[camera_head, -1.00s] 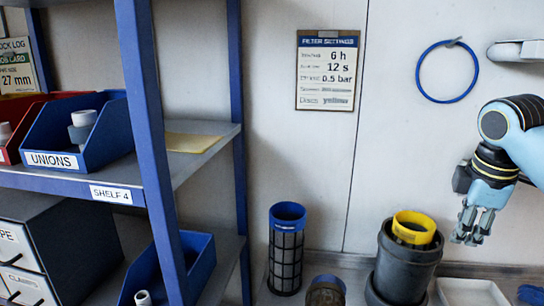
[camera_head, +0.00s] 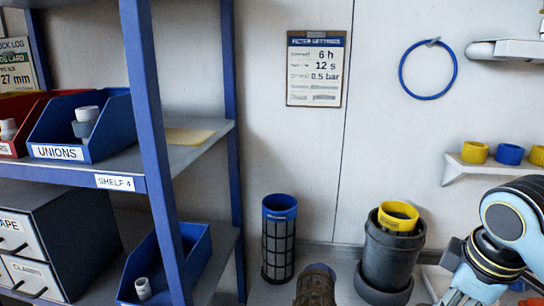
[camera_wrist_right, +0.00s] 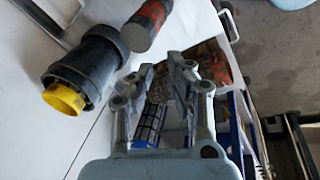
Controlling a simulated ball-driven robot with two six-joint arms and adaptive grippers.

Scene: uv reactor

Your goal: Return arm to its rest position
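My right gripper (camera_head: 458,298) is at the lower right of the head view, at the end of my bent right arm. It is to the right of the dark housing (camera_head: 388,262) with a yellow-rimmed insert (camera_head: 398,215). The lower part of the gripper is cut off by the frame edge. In the right wrist view, the gripper (camera_wrist_right: 163,68) shows two fingers apart, with nothing held between them. My left gripper is not in view.
A blue-topped mesh filter (camera_head: 279,240) and a brown cylinder (camera_head: 316,287) stand left of the housing. A wall shelf (camera_head: 480,167) carries yellow and blue rings. A blue-post rack (camera_head: 155,130) with bins stands at left.

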